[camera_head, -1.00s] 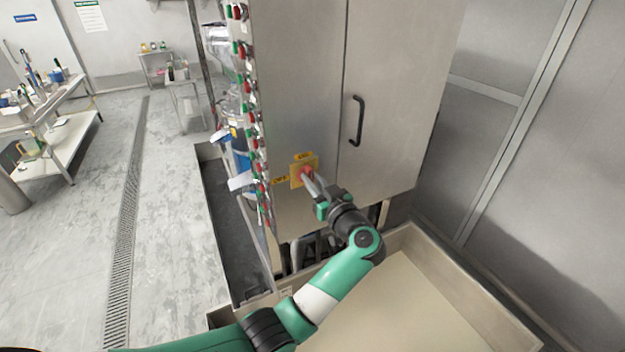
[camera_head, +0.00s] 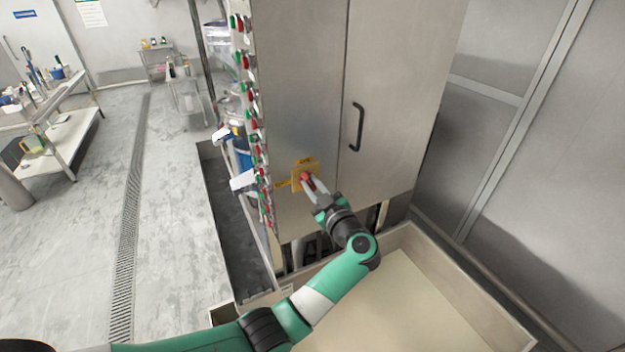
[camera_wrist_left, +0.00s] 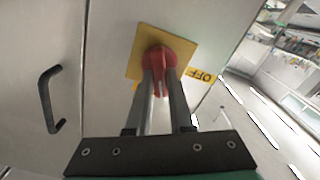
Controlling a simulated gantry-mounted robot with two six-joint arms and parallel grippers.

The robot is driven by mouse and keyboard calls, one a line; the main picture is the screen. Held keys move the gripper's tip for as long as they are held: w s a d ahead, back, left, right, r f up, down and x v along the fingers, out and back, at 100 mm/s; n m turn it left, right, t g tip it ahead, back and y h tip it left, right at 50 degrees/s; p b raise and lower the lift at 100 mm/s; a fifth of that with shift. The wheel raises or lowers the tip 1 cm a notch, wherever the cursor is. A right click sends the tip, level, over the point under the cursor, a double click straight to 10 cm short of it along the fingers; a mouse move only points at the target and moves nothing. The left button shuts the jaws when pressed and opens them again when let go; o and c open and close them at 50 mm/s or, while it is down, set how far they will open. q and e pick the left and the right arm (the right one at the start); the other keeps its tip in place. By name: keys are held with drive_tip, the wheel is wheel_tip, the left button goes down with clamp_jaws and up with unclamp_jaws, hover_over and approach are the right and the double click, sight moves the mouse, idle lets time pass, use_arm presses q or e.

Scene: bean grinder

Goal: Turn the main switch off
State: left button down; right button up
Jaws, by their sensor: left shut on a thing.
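The main switch is a red rotary knob (camera_wrist_left: 158,62) on a yellow plate (camera_head: 300,167) on the front of the steel cabinet. It also shows as a small red spot in the head view (camera_head: 306,177). My left gripper (camera_head: 309,184) reaches it from below right. In the left wrist view its two fingers (camera_wrist_left: 160,80) are shut on the knob's red grip, one on each side. A yellow OFF label (camera_wrist_left: 202,75) sits right of the plate there. My right gripper is not in view.
The steel cabinet (camera_head: 300,90) has a black door handle (camera_head: 357,127) right of the switch. Red and green buttons (camera_head: 252,120) line its left edge. A shallow cream tray (camera_head: 400,310) lies below. A work table (camera_head: 60,135) stands far left, with clear floor between.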

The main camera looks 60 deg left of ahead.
use_arm(q)
drive_tip(key=n, duration=0.2)
drive_tip(key=shift+s+n, duration=0.1)
drive_tip(key=shift+n, duration=0.3)
drive_tip(key=n, duration=0.2)
drive_tip(key=shift+s+f+n, duration=0.1)
drive_tip(key=shift+f+n, duration=0.1)
drive_tip(key=shift+n, duration=0.2)
drive_tip(key=shift+s+f+n+b, duration=0.15)
drive_tip(key=shift+n+b, duration=0.5)
drive_tip(key=shift+n, duration=1.15)
drive_tip(key=shift+w+f+n+b, duration=0.15)
drive_tip(key=shift+n+b, duration=0.5)
drive_tip(key=shift+n, duration=1.15)
drive_tip(key=shift+s, duration=0.1)
drive_tip(key=c, duration=0.8)
unclamp_jaws()
drive_tip(key=shift+d, duration=0.1)
